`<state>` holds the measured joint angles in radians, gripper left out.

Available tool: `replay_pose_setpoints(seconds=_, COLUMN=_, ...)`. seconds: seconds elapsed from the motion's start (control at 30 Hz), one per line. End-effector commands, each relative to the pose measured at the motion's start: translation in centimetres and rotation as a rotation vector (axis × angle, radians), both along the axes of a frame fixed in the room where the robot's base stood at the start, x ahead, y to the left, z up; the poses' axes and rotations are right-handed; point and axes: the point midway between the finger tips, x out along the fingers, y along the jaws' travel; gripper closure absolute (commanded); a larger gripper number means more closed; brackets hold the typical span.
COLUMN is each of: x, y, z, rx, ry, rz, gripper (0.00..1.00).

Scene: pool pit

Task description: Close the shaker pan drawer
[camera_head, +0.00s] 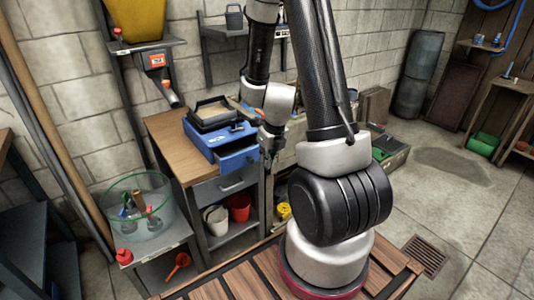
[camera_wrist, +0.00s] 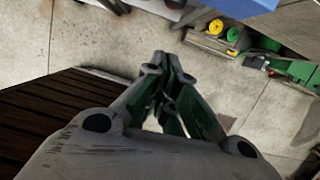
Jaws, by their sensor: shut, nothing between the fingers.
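The blue shaker (camera_head: 213,138) stands on the wooden-topped bench and carries a black-framed tray (camera_head: 212,112) on top. Its pan drawer (camera_head: 238,158) sticks out at the front right, partly open. My gripper (camera_head: 269,152) hangs just right of the drawer's front, fingers pointing down. I cannot tell whether it touches the drawer. In the wrist view my gripper (camera_wrist: 163,72) is shut and empty, over the concrete floor. A blue corner at the top of the wrist view (camera_wrist: 252,5) looks like part of the shaker or its drawer.
Below the shaker is a grey bench drawer (camera_head: 226,186), with a white bucket (camera_head: 216,219) and red bucket (camera_head: 239,207) on the shelf. A glass bowl (camera_head: 139,211) stands on a low stand at left. Open floor lies at right around a drain grate (camera_head: 425,255).

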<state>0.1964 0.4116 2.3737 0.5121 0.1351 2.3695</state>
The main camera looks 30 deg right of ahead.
Motion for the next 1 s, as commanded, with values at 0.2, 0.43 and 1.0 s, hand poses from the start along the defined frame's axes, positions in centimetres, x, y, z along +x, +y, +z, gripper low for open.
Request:
replay_pose_setpoints(seconds=0.2, x=0.8, y=0.0, z=-3.4, rx=0.001, ry=0.002, rz=-0.002, gripper=1.00)
replay_pose_setpoints(seconds=0.43, x=2.0, y=0.2, z=-4.9, rx=-0.001, ry=-0.001, rz=0.006, gripper=1.00)
replay_pose_setpoints(seconds=1.0, x=5.2, y=0.4, z=-4.7, rx=0.000, ry=0.000, rz=0.001, gripper=1.00)
